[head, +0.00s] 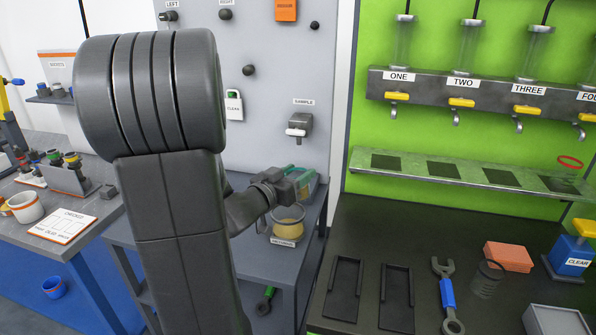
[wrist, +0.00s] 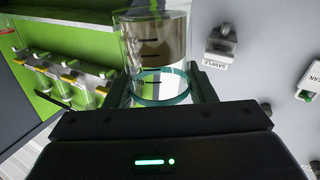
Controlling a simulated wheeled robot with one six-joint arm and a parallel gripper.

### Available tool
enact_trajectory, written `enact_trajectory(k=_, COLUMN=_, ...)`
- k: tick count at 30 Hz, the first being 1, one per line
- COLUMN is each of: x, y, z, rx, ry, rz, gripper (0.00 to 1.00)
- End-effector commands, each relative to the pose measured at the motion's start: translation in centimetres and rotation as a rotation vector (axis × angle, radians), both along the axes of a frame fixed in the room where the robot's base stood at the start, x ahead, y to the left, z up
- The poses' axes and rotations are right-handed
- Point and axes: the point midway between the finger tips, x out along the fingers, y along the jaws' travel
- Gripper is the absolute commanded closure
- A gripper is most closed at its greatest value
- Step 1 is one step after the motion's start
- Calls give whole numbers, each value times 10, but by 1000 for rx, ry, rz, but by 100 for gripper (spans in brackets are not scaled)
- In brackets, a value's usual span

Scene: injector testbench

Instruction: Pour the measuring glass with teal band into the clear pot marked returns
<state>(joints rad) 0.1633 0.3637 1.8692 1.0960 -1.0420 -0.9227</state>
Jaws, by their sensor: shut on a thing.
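My gripper (head: 286,184) is shut on the measuring glass with the teal band (wrist: 160,86), above the bench at the middle of the head view. The wrist view shows the clear glass wall, dark marks and teal band between my fingers; its surroundings appear turned over. The glass (head: 307,184) looks tipped in the head view, partly hidden by my gripper. The clear pot (head: 287,222) stands just below it, with yellow liquid inside and a label in front too small to read surely. I cannot tell how much liquid the glass holds or whether any is flowing.
A SAMPLE tap (head: 299,127) is on the grey wall behind. A dark bench (head: 400,235) at right carries a wrench (head: 447,295), black holders and an orange block (head: 508,257). Labelled taps and a metal shelf (head: 465,175) are on the green wall. My arm hides much of the left side.

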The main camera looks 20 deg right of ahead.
Motion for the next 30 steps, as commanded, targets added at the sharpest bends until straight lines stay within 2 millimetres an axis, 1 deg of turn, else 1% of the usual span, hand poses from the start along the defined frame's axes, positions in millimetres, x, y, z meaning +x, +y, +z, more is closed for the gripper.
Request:
enact_trajectory(k=12, x=1, y=1, z=-11, rx=-169, ry=291, rz=0, gripper=78)
enact_trajectory(k=30, x=6, y=4, z=-19, rx=-373, ry=639, rz=1, gripper=78)
